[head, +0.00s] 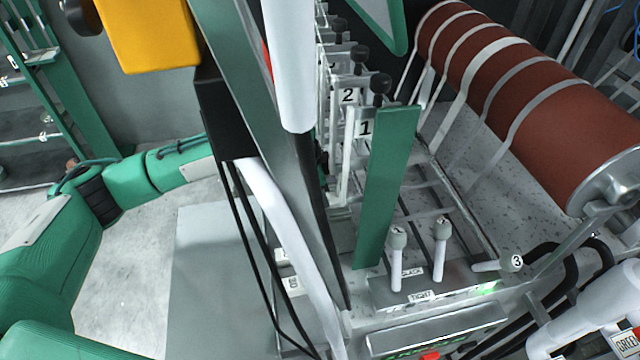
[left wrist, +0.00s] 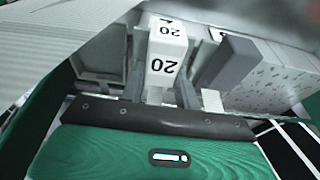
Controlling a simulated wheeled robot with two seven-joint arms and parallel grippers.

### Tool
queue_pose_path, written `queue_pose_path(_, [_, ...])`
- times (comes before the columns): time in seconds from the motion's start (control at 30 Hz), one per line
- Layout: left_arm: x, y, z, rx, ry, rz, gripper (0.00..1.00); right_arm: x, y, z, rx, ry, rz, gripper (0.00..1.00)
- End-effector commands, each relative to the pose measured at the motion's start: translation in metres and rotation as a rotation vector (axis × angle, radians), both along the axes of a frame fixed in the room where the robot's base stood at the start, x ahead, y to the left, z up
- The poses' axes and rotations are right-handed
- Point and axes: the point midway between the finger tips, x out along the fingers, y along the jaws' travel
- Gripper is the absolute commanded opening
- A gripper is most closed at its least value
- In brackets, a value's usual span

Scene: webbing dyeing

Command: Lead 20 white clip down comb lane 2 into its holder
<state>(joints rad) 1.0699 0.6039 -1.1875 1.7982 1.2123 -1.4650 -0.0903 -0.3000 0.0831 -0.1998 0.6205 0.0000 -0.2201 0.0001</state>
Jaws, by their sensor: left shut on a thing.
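The white clip (left wrist: 166,58), marked 20 on two faces, shows in the left wrist view. My left gripper (left wrist: 160,88) is shut on it, with grey fingers on either side. In the head view my green left arm comes in from the left, and its gripper and the clip are hidden behind upright frame parts. The comb's lane 2 plate (head: 348,95) stands behind the lane 1 plate (head: 365,128), each near a black knob. I cannot tell which part is the clip's holder. My right gripper is not in view.
A green upright plate (head: 387,190) stands in front of the comb. Numbered levers (head: 397,258) rise from a panel at the lower middle. A red-brown roller (head: 540,95) with white webbing strands lies at the right. A grey block (left wrist: 228,62) is close beside the clip.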

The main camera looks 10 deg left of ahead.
Motion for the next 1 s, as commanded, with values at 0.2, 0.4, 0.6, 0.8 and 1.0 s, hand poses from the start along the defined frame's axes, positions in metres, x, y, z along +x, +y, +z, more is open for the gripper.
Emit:
queue_pose_path(0.2, [-0.0002, -0.0001, -0.0054, 0.000, 0.000, -0.001, 0.09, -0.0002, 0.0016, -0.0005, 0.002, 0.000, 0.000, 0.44])
queue_pose_path(0.4, [-0.0002, -0.0001, -0.0055, 0.000, 0.000, -0.001, 0.09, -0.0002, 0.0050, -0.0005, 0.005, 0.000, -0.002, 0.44])
queue_pose_path(0.6, [-0.0002, -0.0001, -0.0054, 0.000, 0.000, -0.001, 0.57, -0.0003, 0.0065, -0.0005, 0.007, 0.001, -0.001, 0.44])
queue_pose_path(0.8, [-0.0003, -0.0001, -0.0055, 0.000, 0.000, -0.001, 0.57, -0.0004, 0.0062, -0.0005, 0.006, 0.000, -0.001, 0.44])
queue_pose_path(1.0, [-0.0006, 0.0022, 0.0031, 0.000, -0.002, -0.001, 0.57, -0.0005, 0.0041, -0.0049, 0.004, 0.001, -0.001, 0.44])
